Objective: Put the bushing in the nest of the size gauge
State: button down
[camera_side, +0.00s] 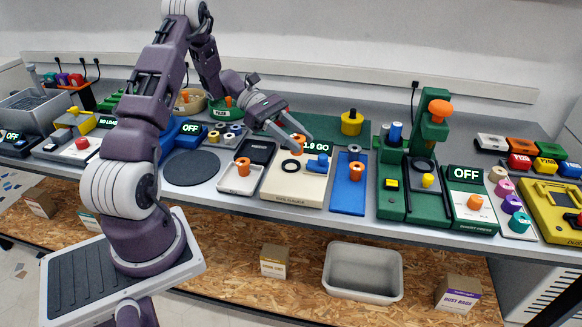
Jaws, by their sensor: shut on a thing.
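The size gauge (283,190) is a cream box in the middle of the bench. On its top are a black ring (290,165), which looks like the nest, and a blue part (318,162) to its right. A lit display at its back ends in "GO"; a finger partly covers it. My gripper (304,144) is above the back of the gauge, fingers pointing down to the right, apart from the ring. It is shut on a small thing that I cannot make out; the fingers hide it. I cannot tell whether it is the bushing.
A white tray (231,186) with an orange piece (243,166) stands left of the gauge. A blue tray (346,202) with another orange piece (356,170) stands right. A yellow piece (352,122) stands behind on a green mat (326,125). A tall green press (430,125) rises further right.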

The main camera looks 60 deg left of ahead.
jog(key=w+a+n+t+y, duration=0.1)
jog(key=a+n+t, duration=0.2)
jog(key=a, duration=0.2)
send_near(308, 164)
jog(key=x, duration=0.4)
jog(key=shift+w+d, duration=0.1)
jog(key=shift+d, duration=0.35)
jog(key=c, duration=0.9)
grip_release()
jog(key=shift+y, duration=0.3)
